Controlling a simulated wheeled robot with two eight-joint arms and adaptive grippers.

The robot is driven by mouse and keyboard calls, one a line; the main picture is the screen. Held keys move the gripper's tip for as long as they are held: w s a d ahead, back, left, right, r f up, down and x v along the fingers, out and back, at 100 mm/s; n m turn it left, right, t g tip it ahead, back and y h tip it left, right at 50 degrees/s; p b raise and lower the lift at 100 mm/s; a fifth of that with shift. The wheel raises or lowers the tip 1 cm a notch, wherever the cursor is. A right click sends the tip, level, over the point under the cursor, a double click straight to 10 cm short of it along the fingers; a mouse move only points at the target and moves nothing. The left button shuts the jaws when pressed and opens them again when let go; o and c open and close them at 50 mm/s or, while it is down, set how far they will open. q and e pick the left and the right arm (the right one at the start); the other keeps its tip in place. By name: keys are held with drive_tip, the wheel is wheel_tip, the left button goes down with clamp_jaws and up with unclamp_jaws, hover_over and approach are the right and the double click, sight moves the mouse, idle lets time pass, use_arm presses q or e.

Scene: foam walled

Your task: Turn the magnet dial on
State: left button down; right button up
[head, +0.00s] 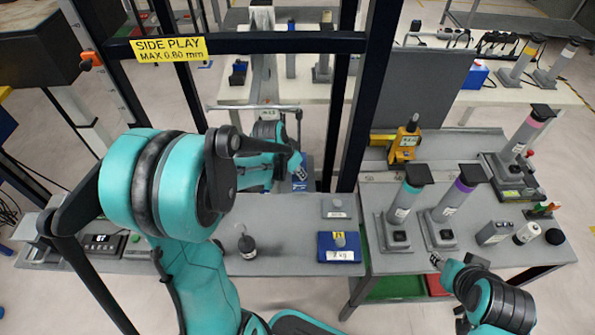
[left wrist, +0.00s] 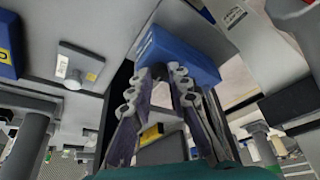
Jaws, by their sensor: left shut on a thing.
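My left gripper (head: 297,164) reaches past the far edge of the grey bench, beside the black upright frame. It is shut on a blue block (head: 302,184).
The grey bench (head: 285,212) holds a dark weight (head: 246,245), a grey plate with a knob (head: 337,208) and a blue 2 kg block (head: 340,247). A black frame (head: 369,95) stands close to the left arm. The right table carries capped cylinders and a yellow device (head: 404,145).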

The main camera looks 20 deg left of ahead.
idle(0.3)
use_arm(q)
drive_tip(key=c, duration=1.4)
unclamp_jaws()
drive_tip(key=v, duration=0.7)
drive_tip(key=shift+a+r, duration=0.1)
drive_tip(key=shift+r, duration=0.15)
drive_tip(key=shift+s+f, duration=0.1)
drive_tip(key=shift+s, duration=0.05)
